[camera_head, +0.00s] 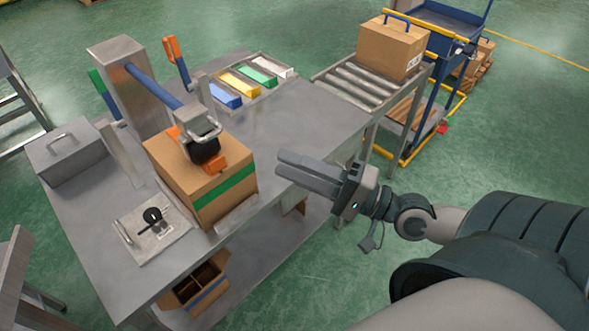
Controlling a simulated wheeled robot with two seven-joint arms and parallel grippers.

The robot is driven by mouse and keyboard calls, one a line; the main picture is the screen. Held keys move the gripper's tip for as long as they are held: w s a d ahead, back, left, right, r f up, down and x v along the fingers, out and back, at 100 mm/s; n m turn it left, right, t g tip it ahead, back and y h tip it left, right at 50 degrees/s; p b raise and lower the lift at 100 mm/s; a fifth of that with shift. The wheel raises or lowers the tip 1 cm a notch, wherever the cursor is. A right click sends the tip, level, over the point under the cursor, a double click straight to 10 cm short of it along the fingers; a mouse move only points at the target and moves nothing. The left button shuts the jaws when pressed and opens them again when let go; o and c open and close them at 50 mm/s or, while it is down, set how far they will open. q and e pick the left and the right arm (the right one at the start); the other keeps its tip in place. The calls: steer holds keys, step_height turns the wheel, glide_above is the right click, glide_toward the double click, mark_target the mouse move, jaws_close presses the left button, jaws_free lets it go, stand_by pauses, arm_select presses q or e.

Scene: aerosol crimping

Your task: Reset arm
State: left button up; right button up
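My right arm comes in from the lower right, and its grey gripper (281,163) points left over the right edge of the metal workbench (290,127). Its two fingers lie close together, and I cannot tell whether a gap is between them. I see nothing held in them. The gripper is to the right of a cardboard box (194,187) with a green band and apart from it. My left arm and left gripper are not in view.
A metal press with a blue lever (153,85) stands behind the box. Colored trays (258,75) lie at the back. A roller conveyor (353,84) carries another carton (392,48), with a blue cart (440,22) behind it.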

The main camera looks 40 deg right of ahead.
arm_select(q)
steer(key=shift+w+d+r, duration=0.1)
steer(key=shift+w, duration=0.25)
arm_select(e)
steer(key=shift+s, duration=0.1)
